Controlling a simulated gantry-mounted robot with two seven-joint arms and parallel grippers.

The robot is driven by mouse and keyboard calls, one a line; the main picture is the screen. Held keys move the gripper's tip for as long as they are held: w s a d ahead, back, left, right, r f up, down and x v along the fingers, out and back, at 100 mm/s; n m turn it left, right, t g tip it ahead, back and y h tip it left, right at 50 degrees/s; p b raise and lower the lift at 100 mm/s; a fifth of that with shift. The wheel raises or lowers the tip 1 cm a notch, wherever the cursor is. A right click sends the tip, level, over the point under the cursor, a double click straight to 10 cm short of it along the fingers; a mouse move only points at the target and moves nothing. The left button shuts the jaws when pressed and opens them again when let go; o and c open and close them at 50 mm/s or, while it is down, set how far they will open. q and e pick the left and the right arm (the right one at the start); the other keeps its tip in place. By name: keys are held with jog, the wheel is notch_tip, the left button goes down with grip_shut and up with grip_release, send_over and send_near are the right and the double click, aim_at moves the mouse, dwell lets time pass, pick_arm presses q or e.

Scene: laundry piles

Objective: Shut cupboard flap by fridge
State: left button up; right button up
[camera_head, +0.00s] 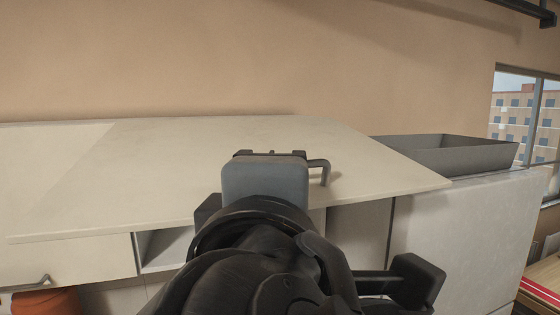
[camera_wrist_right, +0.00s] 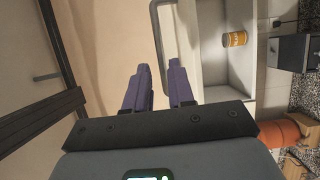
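The cupboard flap (camera_head: 330,148) is a wide pale panel, raised and tilted, left of the fridge (camera_head: 470,235). Its grey bar handle (camera_head: 322,168) stands on the face near the front edge. My right gripper (camera_head: 265,180) is in front of the flap beside the handle; its body hides its fingers in the head view. The flap (camera_wrist_right: 110,45) fills the left there. My left gripper is not in view.
The open cupboard interior (camera_wrist_right: 212,65) shows at the right of the wrist view, with a yellow can (camera_wrist_right: 235,39) inside. A grey open tray (camera_head: 450,155) sits on the fridge.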

jog(key=w, duration=0.2)
jog(key=w+p, duration=0.1)
jog(key=w, duration=0.2)
jog(key=w+p, duration=0.1)
jog(key=w, duration=0.1)
jog(key=shift+w+d+r, duration=0.1)
jog(key=shift+w+d, duration=0.15)
jog(key=shift+d, duration=0.05)
jog(key=shift+w+p, duration=0.3)
jog(key=shift+w, duration=0.2)
jog(key=shift+c, duration=0.3)
grip_shut()
